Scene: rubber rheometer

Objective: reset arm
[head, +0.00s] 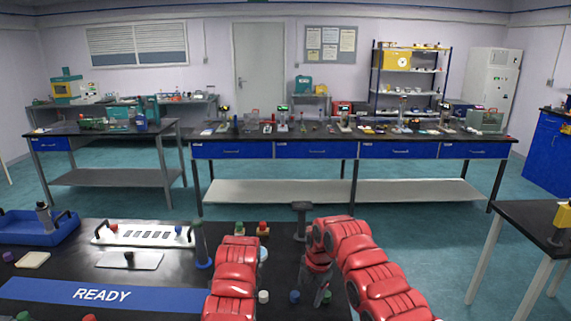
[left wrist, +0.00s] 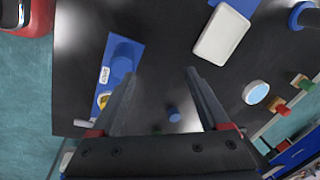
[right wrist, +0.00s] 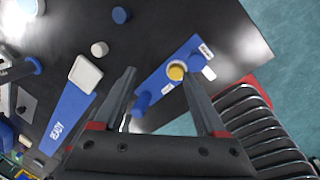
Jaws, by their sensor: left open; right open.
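My right gripper (right wrist: 158,72) is open and empty in the right wrist view, its fingers spread over the black table. Below it lies a blue strip (right wrist: 158,82) bearing a round yellow-topped piece (right wrist: 177,71). My left gripper (left wrist: 162,72) is open and empty in the left wrist view, above the same dark table. A blue strip with a white label (left wrist: 122,52) lies to its left, and a small blue cylinder (left wrist: 173,114) shows between its fingers. In the head view both red arms reach over the table's right part; the fingertips are not clear there.
The black table (head: 180,235) holds a blue READY mat (head: 50,290), a white slotted rack (head: 140,236), a blue tray (head: 20,238), a blue-based post (head: 201,245) and a small white cylinder (head: 263,297). Benches with instruments stand across the open floor (head: 430,230).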

